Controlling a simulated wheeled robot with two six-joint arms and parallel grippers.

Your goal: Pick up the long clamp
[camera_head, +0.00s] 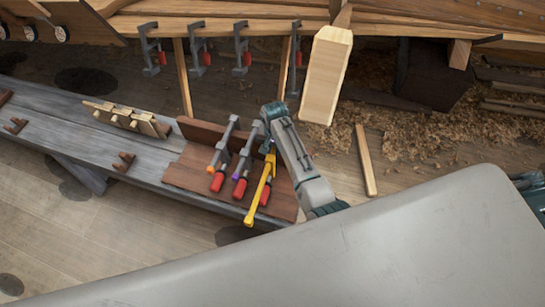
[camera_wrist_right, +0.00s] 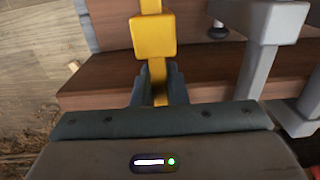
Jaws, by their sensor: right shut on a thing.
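A long yellow clamp (camera_head: 257,193) slants across the brown wooden tray (camera_head: 188,178) on the bench. It also shows in the right wrist view (camera_wrist_right: 153,38), with its bar between the fingers. My right gripper (camera_head: 269,149) is shut on the clamp's bar near its upper end. The fingers show on both sides of the bar in the right wrist view (camera_wrist_right: 159,88). I cannot tell whether the clamp still touches the tray. My left gripper is not in view.
Grey clamps with red handles (camera_head: 224,158) (camera_head: 243,165) stand close left of the yellow one. A grey weathered bench (camera_head: 70,128) holds a notched wooden piece (camera_head: 125,118). More clamps (camera_head: 241,52) hang along the hull planks (camera_head: 270,27). A pale wooden block (camera_head: 326,75) is behind my right arm.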

